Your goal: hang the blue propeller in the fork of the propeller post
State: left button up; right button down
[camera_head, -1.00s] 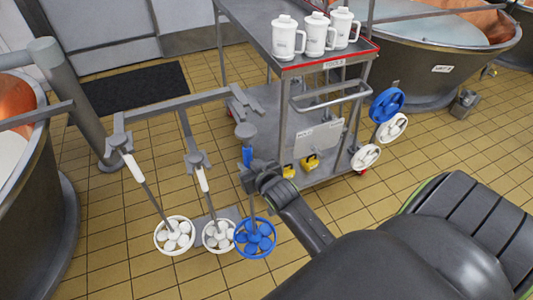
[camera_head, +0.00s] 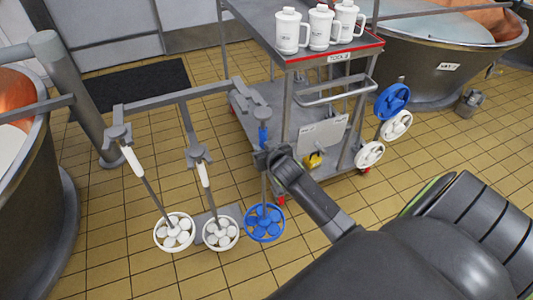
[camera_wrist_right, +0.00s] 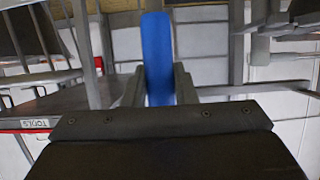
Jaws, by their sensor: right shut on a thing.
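The blue propeller (camera_head: 264,222) hangs upright, its round blue guard low and its shaft rising to a blue handle with a grey cap. My right gripper (camera_head: 266,157) is shut on it below the cap. The blue handle also shows between the fingers in the right wrist view (camera_wrist_right: 157,55). The grey propeller post (camera_head: 175,97) has several forks. The cap is just in front of and below the right fork (camera_head: 257,95) in the picture; I cannot tell whether they touch. White propellers (camera_head: 174,232) (camera_head: 220,234) hang in the other two forks. My left gripper is out of view.
A tool trolley (camera_head: 325,62) with white jugs (camera_head: 322,27) stands close behind and right of the propeller. Blue and white wheels (camera_head: 392,101) hang on its right side. Copper vats (camera_head: 32,190) stand left and back right. Tiled floor in front is clear.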

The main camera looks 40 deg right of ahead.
jog(key=w+b, duration=0.1)
jog(key=w, duration=0.1)
jog(key=w+d+b, duration=0.1)
jog(key=w+b, duration=0.1)
jog(key=shift+w+f, duration=0.15)
jog(key=shift+w, duration=0.15)
jog(key=shift+s, duration=0.1)
jog(key=shift+s+a+r+p, duration=0.1)
jog(key=shift+s+r+p, duration=0.15)
jog(key=shift+p, duration=0.35)
jog(key=shift+s+r, duration=0.1)
jog(key=shift+s, duration=0.05)
jog(key=shift+s+p, duration=0.15)
jog(key=shift+p, duration=0.3)
